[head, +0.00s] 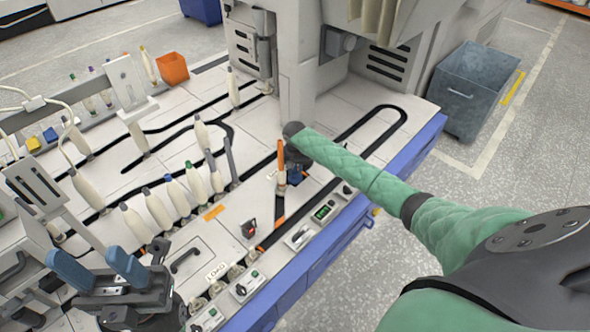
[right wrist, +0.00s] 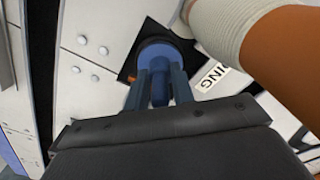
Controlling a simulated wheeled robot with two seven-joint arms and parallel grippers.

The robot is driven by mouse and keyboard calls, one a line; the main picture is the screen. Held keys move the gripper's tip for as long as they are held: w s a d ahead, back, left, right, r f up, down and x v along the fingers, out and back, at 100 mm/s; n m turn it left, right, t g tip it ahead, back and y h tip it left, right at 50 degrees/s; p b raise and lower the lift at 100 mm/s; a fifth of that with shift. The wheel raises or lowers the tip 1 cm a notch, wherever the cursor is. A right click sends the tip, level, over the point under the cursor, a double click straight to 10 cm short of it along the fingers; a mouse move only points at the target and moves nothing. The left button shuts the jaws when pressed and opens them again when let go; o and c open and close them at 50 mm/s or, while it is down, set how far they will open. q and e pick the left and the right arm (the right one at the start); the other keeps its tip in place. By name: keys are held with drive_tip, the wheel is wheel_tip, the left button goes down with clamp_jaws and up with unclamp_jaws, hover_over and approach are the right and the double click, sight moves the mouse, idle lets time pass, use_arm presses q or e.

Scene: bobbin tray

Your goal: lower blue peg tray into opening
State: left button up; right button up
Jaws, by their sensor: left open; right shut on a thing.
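The blue peg tray (right wrist: 160,52) is a round blue disc with an upright peg, in the upper middle of the right wrist view. My right gripper (right wrist: 160,88) is shut on its peg. Behind the disc is a dark square opening (right wrist: 128,66) in the white machine top; I cannot tell whether the disc is above it or in it. In the head view my right gripper (head: 294,180) is at the machine's track, and the tray is mostly hidden there. My left gripper (head: 98,266) is open and empty at the lower left, above the machine top.
A brown tube with a cream yarn band (right wrist: 225,28) stands close beside the tray; it also shows in the head view (head: 281,155). Several cream bobbins (head: 178,197) stand along the track to the left. A control panel (head: 322,212) lies near the blue front edge.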

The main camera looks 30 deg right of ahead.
drive_tip(key=shift+f, duration=0.6)
idle(0.7)
drive_tip(key=o, duration=0.7)
wheel_tip(320, 180, up, 11)
drive_tip(key=p, duration=1.3)
idle(0.6)
